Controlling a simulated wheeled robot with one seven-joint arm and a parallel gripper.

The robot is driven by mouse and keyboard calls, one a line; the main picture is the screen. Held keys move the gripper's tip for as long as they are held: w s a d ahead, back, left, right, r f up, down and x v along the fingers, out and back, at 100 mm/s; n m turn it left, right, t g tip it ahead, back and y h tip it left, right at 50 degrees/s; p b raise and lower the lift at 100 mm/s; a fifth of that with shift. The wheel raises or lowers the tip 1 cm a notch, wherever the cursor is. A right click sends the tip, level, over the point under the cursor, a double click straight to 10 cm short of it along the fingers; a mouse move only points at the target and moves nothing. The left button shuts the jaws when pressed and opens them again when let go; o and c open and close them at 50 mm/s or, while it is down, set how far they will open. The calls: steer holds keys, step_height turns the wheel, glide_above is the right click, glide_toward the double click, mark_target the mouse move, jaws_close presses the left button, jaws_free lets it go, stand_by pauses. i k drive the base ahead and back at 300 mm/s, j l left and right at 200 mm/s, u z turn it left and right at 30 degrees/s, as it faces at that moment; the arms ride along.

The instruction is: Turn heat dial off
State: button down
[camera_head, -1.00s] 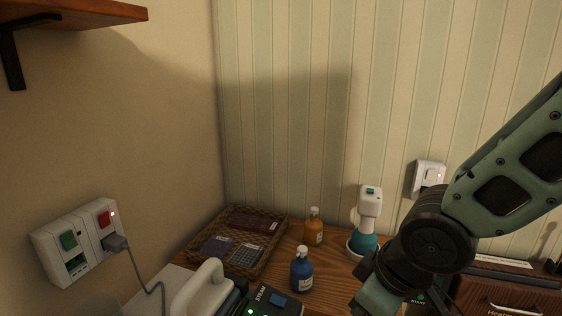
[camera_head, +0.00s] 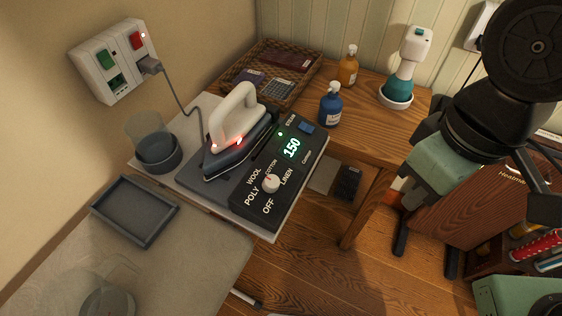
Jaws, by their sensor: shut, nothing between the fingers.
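The heat dial (camera_head: 271,184) is a small white knob on the dark control panel (camera_head: 244,207) of the iron's base. OFF, POLY, WOOL, COTTON and LINEN are printed around it. A small reddish mark on the knob appears to face COTTON, away from OFF. My gripper (camera_head: 427,245) hangs at the right, shut and empty, pointing down beyond the table edge, well apart from the dial.
A grey cup (camera_head: 158,153) and dark tray (camera_head: 135,210) are left of the iron. Blue bottle (camera_head: 330,106), amber bottle (camera_head: 348,68) and teal-and-white device (camera_head: 403,70) stand behind. The cord runs to the wall socket (camera_head: 112,62). Open floor (camera_head: 310,255) lies before the table.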

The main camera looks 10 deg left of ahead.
mark_target(270, 184)
steer(key=k+l+u, duration=0.1)
steer(key=u, duration=0.3)
steer(key=k+l+u, duration=0.1)
steer(key=l+u, duration=0.25)
steer(key=k+u, duration=0.1)
steer(key=u, duration=0.3)
